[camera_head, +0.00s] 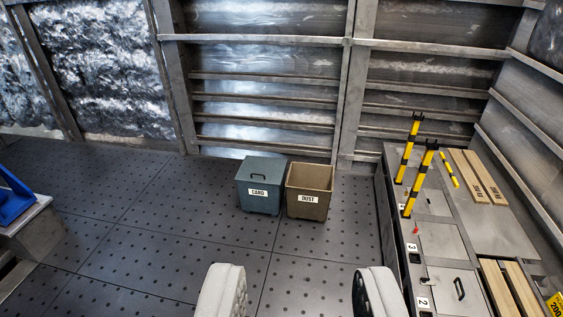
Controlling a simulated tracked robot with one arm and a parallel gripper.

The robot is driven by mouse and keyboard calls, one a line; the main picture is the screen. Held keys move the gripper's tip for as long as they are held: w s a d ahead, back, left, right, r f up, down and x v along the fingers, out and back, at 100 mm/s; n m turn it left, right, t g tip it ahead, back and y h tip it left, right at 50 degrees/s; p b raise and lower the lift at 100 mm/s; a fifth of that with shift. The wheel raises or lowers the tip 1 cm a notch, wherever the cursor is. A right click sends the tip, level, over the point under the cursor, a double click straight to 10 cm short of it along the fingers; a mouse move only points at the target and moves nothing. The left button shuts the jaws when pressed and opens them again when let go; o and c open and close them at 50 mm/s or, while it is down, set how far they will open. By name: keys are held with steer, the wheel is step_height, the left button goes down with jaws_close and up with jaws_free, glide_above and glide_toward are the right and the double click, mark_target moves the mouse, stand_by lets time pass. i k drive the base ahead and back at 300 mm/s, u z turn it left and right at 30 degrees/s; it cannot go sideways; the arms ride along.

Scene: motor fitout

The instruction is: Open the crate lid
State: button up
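My gripper (298,291) shows at the bottom edge as two pale padded fingers, wide apart with only floor between them. It is open and empty. No box is marked as a crate. A closed lid with a dark handle (459,289) lies in the long grey unit at right, near label 2. Another flat panel (443,243) lies behind it near label 3, with a small red part at its left. Ahead on the floor, a blue-grey CARD bin (259,198) has a closed lid with a dark handle. My gripper is apart from all of these.
An open brown DUST bin (308,205) stands right beside the CARD bin. Yellow-black posts (418,182) rise from the grey unit (393,235). Wooden slats (478,177) lie on it. A blue object (14,200) sits on a stand at left. The dark floor (170,230) is clear.

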mark_target(260, 170)
steer(key=u, duration=0.2)
steer(key=i, duration=3.65)
steer(key=u, duration=0.1)
